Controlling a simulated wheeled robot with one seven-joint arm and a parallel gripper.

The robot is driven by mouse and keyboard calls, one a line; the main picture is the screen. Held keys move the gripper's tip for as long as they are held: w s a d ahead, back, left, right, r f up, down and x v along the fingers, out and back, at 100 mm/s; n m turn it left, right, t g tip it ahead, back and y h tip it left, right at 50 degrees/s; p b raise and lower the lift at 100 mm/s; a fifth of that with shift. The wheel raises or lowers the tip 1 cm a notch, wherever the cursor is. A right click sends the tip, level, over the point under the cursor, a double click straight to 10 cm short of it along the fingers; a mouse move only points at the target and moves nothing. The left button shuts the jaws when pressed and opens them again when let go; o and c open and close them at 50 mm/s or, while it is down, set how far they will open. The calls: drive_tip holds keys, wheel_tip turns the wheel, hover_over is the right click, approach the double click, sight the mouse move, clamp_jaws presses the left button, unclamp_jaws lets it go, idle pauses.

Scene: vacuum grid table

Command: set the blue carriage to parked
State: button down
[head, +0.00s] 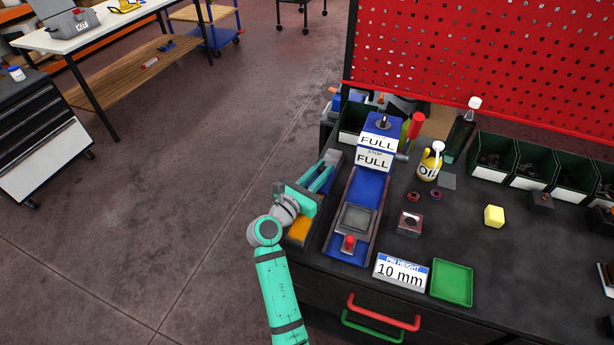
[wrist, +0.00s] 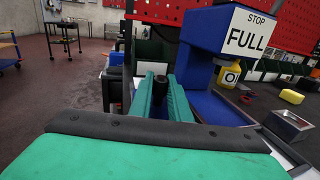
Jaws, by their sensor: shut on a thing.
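My gripper (head: 322,176) reaches over a narrow slide unit at the left end of the bench. An orange patch (head: 300,230) shows at the unit's near end. In the wrist view, my green fingers are shut on a dark upright knob (wrist: 160,83), with a little blue low between them. My gripper and arm hide most of the slide unit, so I cannot clearly make out the blue carriage. To the right is a blue track (head: 368,190) with a grey plate (head: 358,218) and a red knob (head: 348,242) at its near end.
A blue block labelled FULL (head: 378,140) stands at the track's far end, close right of my gripper. A yellow oil can (head: 430,162), a green tray (head: 452,283) and a "10 mm" sign (head: 401,272) are farther right. Open floor lies left.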

drive_tip(key=shift+w+d, duration=0.25)
drive_tip(key=shift+w, duration=0.2)
drive_tip(key=c, duration=1.7)
unclamp_jaws()
drive_tip(key=shift+a, duration=0.1)
drive_tip(key=shift+o, duration=0.2)
drive_tip(key=v, duration=1.1)
